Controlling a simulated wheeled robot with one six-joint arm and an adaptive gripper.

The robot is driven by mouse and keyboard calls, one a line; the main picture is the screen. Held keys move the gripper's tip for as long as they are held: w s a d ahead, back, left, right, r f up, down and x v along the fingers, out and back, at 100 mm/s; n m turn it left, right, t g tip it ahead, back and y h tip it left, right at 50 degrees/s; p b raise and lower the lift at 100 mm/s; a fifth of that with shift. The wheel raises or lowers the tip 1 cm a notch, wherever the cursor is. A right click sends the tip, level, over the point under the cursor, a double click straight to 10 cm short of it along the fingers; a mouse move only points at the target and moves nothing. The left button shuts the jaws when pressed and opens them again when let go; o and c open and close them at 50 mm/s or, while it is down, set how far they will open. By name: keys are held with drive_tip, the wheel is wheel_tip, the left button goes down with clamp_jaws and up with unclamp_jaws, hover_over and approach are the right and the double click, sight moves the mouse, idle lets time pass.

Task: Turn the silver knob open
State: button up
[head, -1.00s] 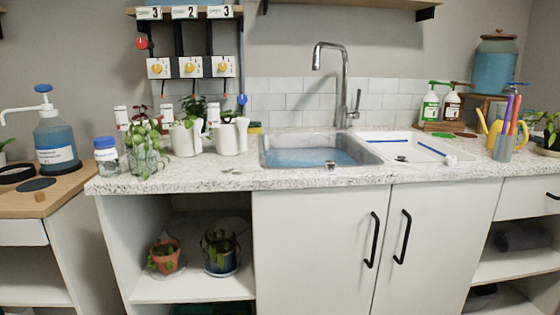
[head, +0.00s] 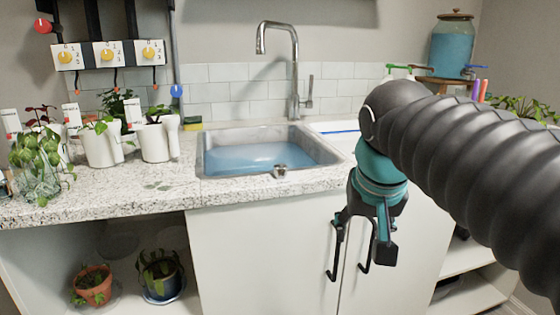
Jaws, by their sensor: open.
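A small silver knob (head: 280,171) sits on the front rim of the sink (head: 222,178), near the middle of that edge. The sink holds blue water. My gripper (head: 362,236) hangs in front of the white cabinet doors, to the right of the knob and lower in the picture. It is open with nothing between its fingers, and it is apart from the knob. The knob is in plain sight, but I cannot tell its turn position.
A silver faucet (head: 295,65) stands behind the sink. White potted plants (head: 155,138) and a glass jar of leaves (head: 40,175) stand on the speckled counter (head: 120,196) at left. Black door handles (head: 333,270) are close to my gripper in the picture.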

drive_tip(key=w+a+r+m+h, duration=0.1)
drive_tip(key=w+a+r+m, duration=0.1)
drive_tip(key=w+a+r, duration=0.75)
drive_tip(key=m+g, duration=0.1)
drive_tip(key=m, duration=0.2)
approach(280, 166)
drive_tip(key=shift+h, duration=0.4)
drive_tip(key=x, duration=0.9)
drive_tip(key=shift+w+a, duration=0.15)
drive_tip(key=shift+a, duration=0.2)
clamp_jaws()
